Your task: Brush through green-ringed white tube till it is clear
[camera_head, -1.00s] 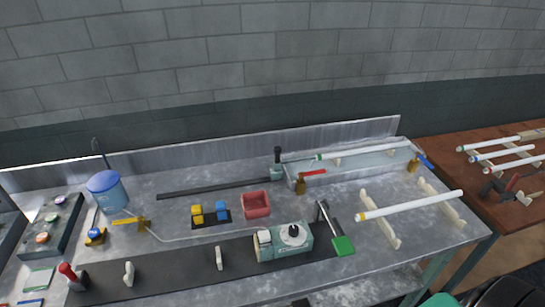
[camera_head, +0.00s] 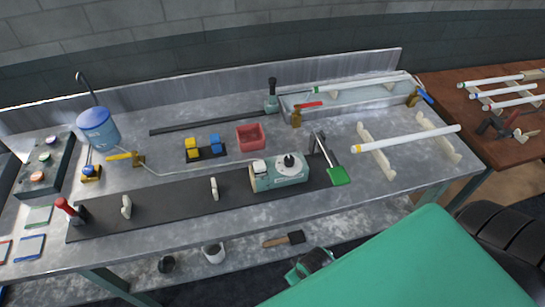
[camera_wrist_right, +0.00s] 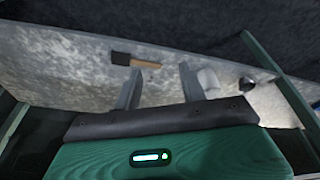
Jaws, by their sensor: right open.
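The green-ringed white tube (camera_head: 350,86) lies lengthwise at the long clear trough at the back right of the bench, its green ring near the left end. I cannot see inside it. A brush (camera_head: 284,240) with a dark head and wooden handle lies on the shelf under the bench; it also shows in the right wrist view (camera_wrist_right: 136,61). My right gripper (camera_wrist_right: 158,72) is open and empty, its two fingers pointing toward the brush and apart from it. In the head view my green right arm fills the lower right. My left gripper is not in view.
A yellow-ringed white tube (camera_head: 405,139) rests on two wooden supports. A green machine (camera_head: 278,173), red bin (camera_head: 250,137) and blue bucket (camera_head: 98,128) stand on the bench. A white mug (camera_head: 213,252) is on the shelf. More tubes lie on the brown table (camera_head: 455,120).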

